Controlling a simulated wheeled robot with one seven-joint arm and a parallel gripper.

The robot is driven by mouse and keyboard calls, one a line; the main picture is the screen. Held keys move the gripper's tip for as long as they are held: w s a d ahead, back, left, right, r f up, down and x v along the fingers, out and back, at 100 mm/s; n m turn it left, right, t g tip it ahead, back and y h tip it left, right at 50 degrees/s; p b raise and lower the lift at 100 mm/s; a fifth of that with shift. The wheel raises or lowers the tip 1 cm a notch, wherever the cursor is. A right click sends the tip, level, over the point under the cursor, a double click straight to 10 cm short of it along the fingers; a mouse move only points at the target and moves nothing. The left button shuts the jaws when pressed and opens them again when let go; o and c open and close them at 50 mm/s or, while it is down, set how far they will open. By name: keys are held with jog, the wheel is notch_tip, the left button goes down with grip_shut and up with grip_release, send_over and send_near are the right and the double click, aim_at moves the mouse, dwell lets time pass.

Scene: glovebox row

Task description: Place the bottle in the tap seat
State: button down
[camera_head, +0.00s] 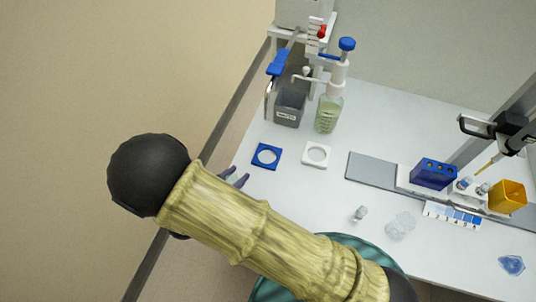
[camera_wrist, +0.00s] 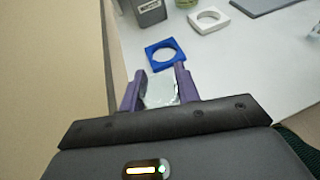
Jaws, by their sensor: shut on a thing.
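My gripper (camera_wrist: 159,72) has purple fingers shut on a clear, pale bottle (camera_wrist: 160,92), seen in the wrist view. The bottle's lower part is hidden by the gripper body. In the head view the purple fingertips (camera_head: 236,178) show beside the table's left edge, and my arm hides the bottle. Just beyond the fingers lies a blue square seat with a round hole (camera_head: 266,155), also in the wrist view (camera_wrist: 164,54). A similar white seat (camera_head: 316,154) lies to its right, also in the wrist view (camera_wrist: 208,20). Both look empty. I cannot tell which is the tap seat.
A grey labelled container (camera_head: 289,107) and a pump-topped green bottle (camera_head: 328,114) stand behind the seats. A blue-handled tap (camera_head: 278,63) is above. A blue rack (camera_head: 433,174), yellow box (camera_head: 507,196) and small glassware (camera_head: 400,225) occupy the right side.

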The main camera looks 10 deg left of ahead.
jog(key=w+d+p, duration=0.1)
jog(key=w+d, duration=0.1)
jog(key=w, duration=0.6)
jog(key=w+d+p, duration=0.1)
jog(key=w+d, duration=0.2)
jog(key=w, duration=0.4)
jog(key=shift+w+p, duration=0.35)
jog(key=shift+p, duration=0.05)
jog(key=f, duration=0.1)
jog(key=w+f+p, duration=0.1)
jog(key=f, duration=0.1)
jog(key=shift+w+d+f, duration=0.1)
jog(key=shift+w+d, duration=0.15)
jog(key=shift+f, duration=0.2)
